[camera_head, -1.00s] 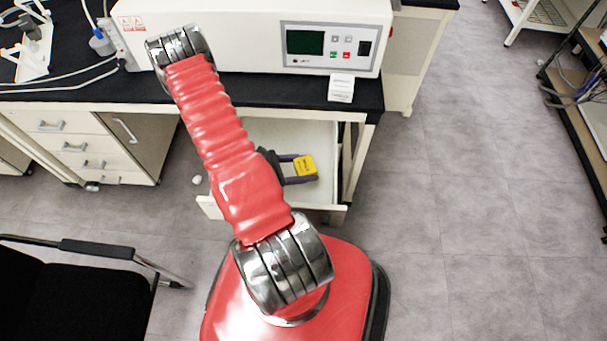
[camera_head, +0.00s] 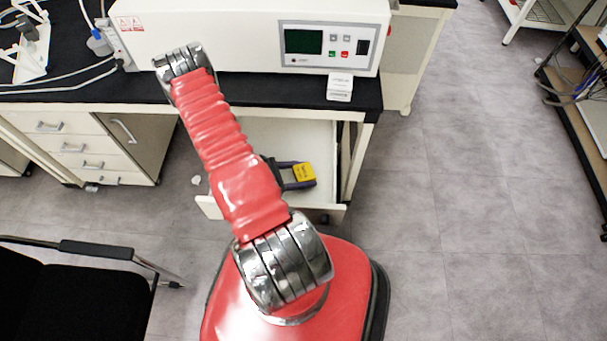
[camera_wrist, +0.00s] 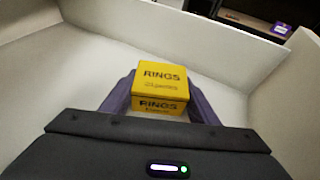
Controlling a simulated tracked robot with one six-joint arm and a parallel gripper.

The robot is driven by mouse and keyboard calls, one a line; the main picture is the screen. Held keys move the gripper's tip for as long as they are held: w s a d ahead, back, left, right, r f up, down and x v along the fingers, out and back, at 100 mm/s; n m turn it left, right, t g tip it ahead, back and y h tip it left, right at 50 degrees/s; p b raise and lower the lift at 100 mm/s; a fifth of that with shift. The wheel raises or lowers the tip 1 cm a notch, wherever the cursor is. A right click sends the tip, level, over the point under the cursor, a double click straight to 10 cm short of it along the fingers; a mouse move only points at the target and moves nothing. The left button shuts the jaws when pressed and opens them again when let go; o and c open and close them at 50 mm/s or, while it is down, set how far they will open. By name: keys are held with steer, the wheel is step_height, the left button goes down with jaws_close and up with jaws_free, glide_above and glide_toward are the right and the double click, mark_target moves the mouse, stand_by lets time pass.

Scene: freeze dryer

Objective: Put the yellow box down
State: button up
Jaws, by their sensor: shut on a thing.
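The yellow box (camera_wrist: 160,80), with "RINGS" printed on it, sits between the two purple fingers of my gripper (camera_wrist: 160,103) in the wrist view. My gripper is shut on it. In the head view the yellow box (camera_head: 304,174) shows at the fingertips of my gripper (camera_head: 300,175), within the outline of the open white drawer (camera_head: 330,209). The drawer's walls (camera_wrist: 50,42) surround the box in the wrist view. I cannot tell whether the box touches the drawer floor.
A white machine (camera_head: 250,30) with a control panel stands on the black bench top (camera_head: 280,92) above the drawer. A small white box (camera_head: 340,86) stands at the bench edge. A black chair (camera_head: 80,290) is at lower left.

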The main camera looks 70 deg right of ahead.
mark_target(295, 175)
steer(key=shift+f, duration=0.1)
steer(key=o, duration=1)
steer(key=shift+o, duration=0.2)
steer(key=shift+v, duration=3.8)
